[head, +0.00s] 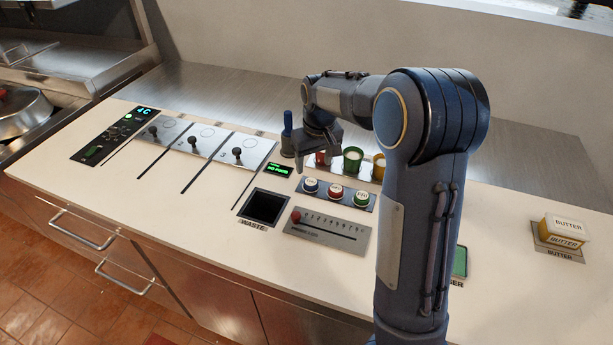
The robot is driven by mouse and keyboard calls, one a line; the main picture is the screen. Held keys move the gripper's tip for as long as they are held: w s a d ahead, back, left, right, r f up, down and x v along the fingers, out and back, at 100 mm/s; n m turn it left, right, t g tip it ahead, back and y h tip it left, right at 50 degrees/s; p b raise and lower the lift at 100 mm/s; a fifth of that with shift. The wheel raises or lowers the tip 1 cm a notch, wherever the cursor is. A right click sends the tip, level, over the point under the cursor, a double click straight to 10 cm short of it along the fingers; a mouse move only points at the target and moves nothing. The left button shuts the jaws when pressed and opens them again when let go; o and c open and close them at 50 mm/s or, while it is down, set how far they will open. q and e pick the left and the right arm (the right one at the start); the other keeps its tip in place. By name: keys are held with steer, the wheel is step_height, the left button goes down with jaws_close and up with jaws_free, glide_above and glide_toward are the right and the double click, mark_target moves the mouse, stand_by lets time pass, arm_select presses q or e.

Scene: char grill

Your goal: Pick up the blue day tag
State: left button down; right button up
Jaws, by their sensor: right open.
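The blue day tag (310,186) is a small round piece with a white lettered top. It sits at the left end of a grey strip, beside a red tag (336,192) and a green tag (362,199). My right gripper (314,158) is open and empty, pointing down behind and above the blue tag, apart from it in the picture. Its height above the counter is hard to tell. My right arm hides part of the counter to the right. My left gripper is not in view.
Red, green and yellow cups (352,160) stand in a row just behind the tags. A dark blue bottle-like item (287,135) stands left of the gripper. A waste opening (264,206) and a slider panel (327,231) lie in front. A butter box (564,230) is far right.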

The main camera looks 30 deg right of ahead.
mark_target(311, 182)
steer(key=f, duration=0.4)
steer(key=w+f+p, duration=0.1)
steer(key=f, duration=0.2)
steer(key=shift+s, duration=0.1)
steer(key=c, duration=1.1)
